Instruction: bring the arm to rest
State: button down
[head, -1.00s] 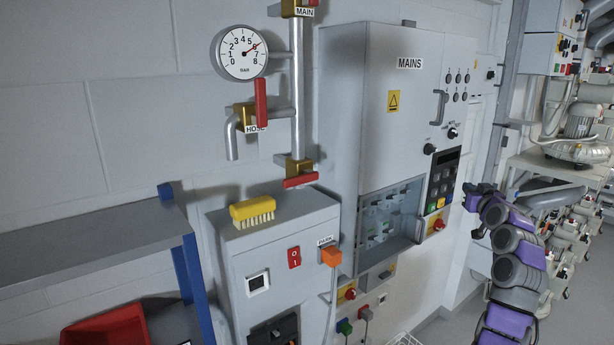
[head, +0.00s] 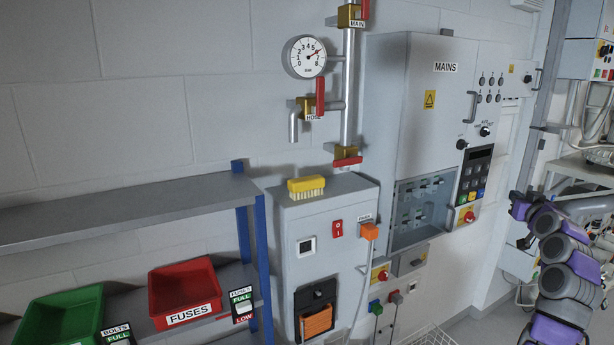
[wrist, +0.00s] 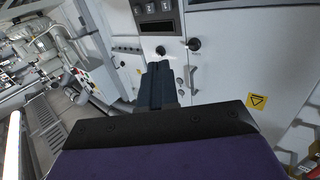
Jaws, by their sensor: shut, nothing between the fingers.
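My arm with its purple and grey links stands at the right of the head view, in front of the wall to the right of the MAINS cabinet. My gripper (head: 519,204) shows at the arm's upper end there. In the wrist view my gripper (wrist: 160,70) points toward a light grey cabinet front (wrist: 225,75). Its dark fingers are together with nothing between them. No part of it visibly touches the cabinet.
The MAINS cabinet (head: 430,80) has an open-fronted bay and a keypad. A yellow brush (head: 306,187) lies on the grey unit (head: 318,225). Motors and pipes crowd the far right.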

jog(key=w+a+r+m+g+y, duration=0.1)
jog(key=w+a+g+y, duration=0.15)
jog(key=a, duration=0.55)
jog(key=w+a+g+y, duration=0.2)
jog(key=w+a, duration=0.2)
jog(key=a, duration=0.5)
jog(key=s+a+f+n+g+y, duration=0.15)
jog(key=s+a, duration=0.25)
jog(key=a, duration=0.4)
jog(key=s+a+f+g+y+b, duration=0.1)
jog(key=s+a+f+g, duration=0.1)
jog(key=s+a, duration=0.5)
jog(key=s+a+f+g+y, duration=0.1)
jog(key=s+a+g, duration=0.1)
jog(key=a, duration=0.8)
jog(key=s+a+f+n+g, duration=0.15)
jog(key=s+a+f, duration=0.3)
jog(key=s, duration=0.65)
jog(key=s+a+f+g, duration=0.35)
jog(key=s+a, duration=0.25)
jog(key=s, duration=0.5)
jog(key=s+f+g+h, duration=0.1)
jog(key=s+f, duration=0.3)
jog(key=s, duration=0.8)
jog(key=s+f+n+g+h, duration=0.1)
jog(key=s+f, duration=0.4)
jog(key=s, duration=0.8)
jog(key=shift+f+g+h+b, duration=0.15)
jog(key=shift+g+h+b, duration=0.15)
jog(key=shift+g+h, duration=0.45)
